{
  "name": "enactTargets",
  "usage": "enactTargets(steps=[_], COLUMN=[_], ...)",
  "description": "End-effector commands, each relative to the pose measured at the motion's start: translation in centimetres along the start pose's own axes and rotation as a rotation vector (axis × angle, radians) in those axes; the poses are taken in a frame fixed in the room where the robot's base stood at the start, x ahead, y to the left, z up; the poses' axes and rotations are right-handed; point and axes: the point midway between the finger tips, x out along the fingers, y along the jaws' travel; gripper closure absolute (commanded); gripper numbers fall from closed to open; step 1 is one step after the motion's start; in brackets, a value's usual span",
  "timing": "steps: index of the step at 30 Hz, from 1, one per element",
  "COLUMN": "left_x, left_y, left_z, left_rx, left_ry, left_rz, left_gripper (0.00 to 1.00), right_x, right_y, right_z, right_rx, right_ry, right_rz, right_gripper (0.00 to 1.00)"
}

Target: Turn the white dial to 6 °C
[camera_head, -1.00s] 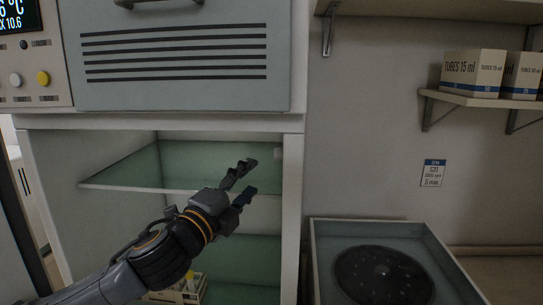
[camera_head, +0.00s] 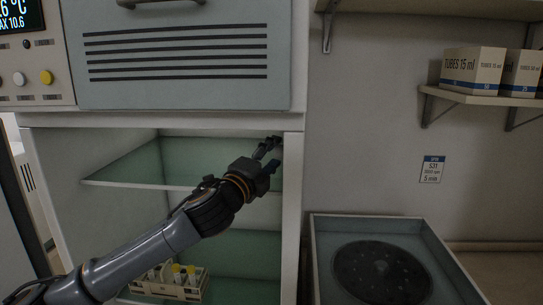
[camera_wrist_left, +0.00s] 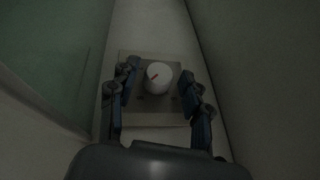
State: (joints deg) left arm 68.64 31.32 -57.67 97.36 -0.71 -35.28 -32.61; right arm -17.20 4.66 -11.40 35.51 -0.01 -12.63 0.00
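In the head view my gripper hides the dial. My left gripper (camera_wrist_left: 157,91) is open, its fingers on either side of the dial with gaps between. In the head view the left gripper (camera_head: 270,150) reaches into the cabinet near its right inner wall. The display (camera_head: 19,17) at the upper left is cut off and shows "6 °C" and "MAX 10.6". My right gripper is not in view.
A glass shelf (camera_head: 130,174) crosses the cabinet beside my left arm. A rack of tubes (camera_head: 150,288) stands lower in the cabinet. The cabinet's right edge post (camera_head: 292,220) is close to the gripper. A centrifuge tray (camera_head: 320,260) is at the right.

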Motion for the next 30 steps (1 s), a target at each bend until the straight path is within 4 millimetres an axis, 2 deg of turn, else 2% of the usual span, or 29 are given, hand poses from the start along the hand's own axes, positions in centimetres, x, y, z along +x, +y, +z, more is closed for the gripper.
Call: enactTargets(steps=[1, 6, 11, 16, 24, 30], left_x=[0.0, 0.0, 0.0, 0.2, 0.2, 0.1], left_y=[0.0, 0.1, -0.3, -1.0, -0.7, -0.6], left_z=[0.0, 0.0, 0.1, 0.2, 0.2, 0.1], left_rx=[0.000, 0.000, -0.006, -0.050, -0.123, -0.145], left_ry=[0.000, 0.000, 0.000, 0.005, 0.013, 0.018], left_rz=[0.000, 0.001, 0.016, 0.118, 0.288, 0.343], left_gripper=[0.67, 1.00, 1.00, 1.00, 1.00, 1.00], right_x=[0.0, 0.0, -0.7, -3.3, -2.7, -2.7], right_y=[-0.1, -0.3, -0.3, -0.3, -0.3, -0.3], right_z=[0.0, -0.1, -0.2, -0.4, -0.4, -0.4], right_rx=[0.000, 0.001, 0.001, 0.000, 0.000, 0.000], right_ry=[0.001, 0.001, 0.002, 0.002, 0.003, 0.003], right_rz=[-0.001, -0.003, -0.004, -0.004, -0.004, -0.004], right_gripper=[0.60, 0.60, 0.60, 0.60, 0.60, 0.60])
